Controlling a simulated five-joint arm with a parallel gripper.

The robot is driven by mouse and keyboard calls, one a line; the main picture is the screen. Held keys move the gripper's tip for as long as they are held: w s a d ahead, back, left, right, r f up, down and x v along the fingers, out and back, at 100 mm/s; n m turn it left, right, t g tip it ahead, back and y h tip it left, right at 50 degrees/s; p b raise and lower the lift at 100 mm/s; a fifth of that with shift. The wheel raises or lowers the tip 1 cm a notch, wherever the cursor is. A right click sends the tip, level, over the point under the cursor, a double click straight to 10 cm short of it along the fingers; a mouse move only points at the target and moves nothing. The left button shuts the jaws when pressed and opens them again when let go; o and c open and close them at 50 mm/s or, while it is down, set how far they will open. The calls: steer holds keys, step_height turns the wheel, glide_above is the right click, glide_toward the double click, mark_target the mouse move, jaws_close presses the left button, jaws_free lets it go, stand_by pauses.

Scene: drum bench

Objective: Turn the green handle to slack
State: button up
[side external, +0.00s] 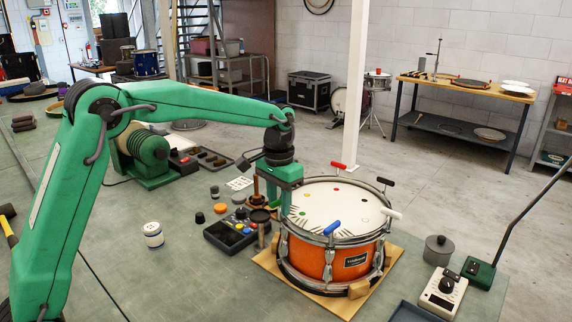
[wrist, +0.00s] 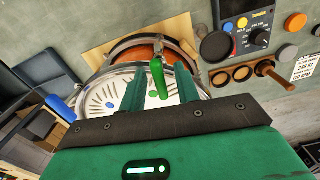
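The orange snare drum (side external: 330,262) stands on a wooden board (side external: 268,258), its white head (side external: 340,205) facing up with coloured dots and fans of dark marks. The green handle (wrist: 157,78) stands at the drum's rim in the wrist view; in the side view I cannot pick it out from my green fingers. My gripper (wrist: 161,68) is open at the rim, one finger on each side of the handle with gaps showing. Red (side external: 337,166), black (side external: 385,182), white (side external: 391,213) and blue (side external: 332,228) handles sit around the rim. The marks at the green handle are too small to read.
A dark control box (side external: 228,232) with coloured buttons and round wooden pieces lie close left of the drum. A white jar (side external: 153,235) stands farther left. A grey pot (side external: 438,250), a beige dial box (side external: 443,293) and a lamp base (side external: 479,272) stand right.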

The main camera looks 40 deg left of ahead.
mark_target(275, 201)
stand_by(0.3)
steer(key=shift+r, duration=3.9)
steer(key=shift+s+a+r, duration=0.15)
steer(key=shift+s+r, duration=0.2)
steer(key=shift+s, duration=0.15)
steer(key=s+a+r+t, duration=0.1)
steer(key=s+r+t, duration=0.1)
steer(key=s, duration=0.5)
steer(key=s+a+r+t, duration=0.1)
steer(key=s+a+r, duration=0.1)
steer(key=s, duration=0.6)
steer(key=s+f+t, duration=0.1)
steer(key=s+f, duration=0.2)
steer(key=s, duration=0.3)
steer(key=s+f+n+t, duration=0.1)
steer(key=s+f, duration=0.2)
steer(key=s, duration=0.3)
steer(key=shift+s+a+f+t, duration=0.2)
steer(key=shift+a+f+t, duration=0.15)
steer(key=shift+a, duration=0.1)
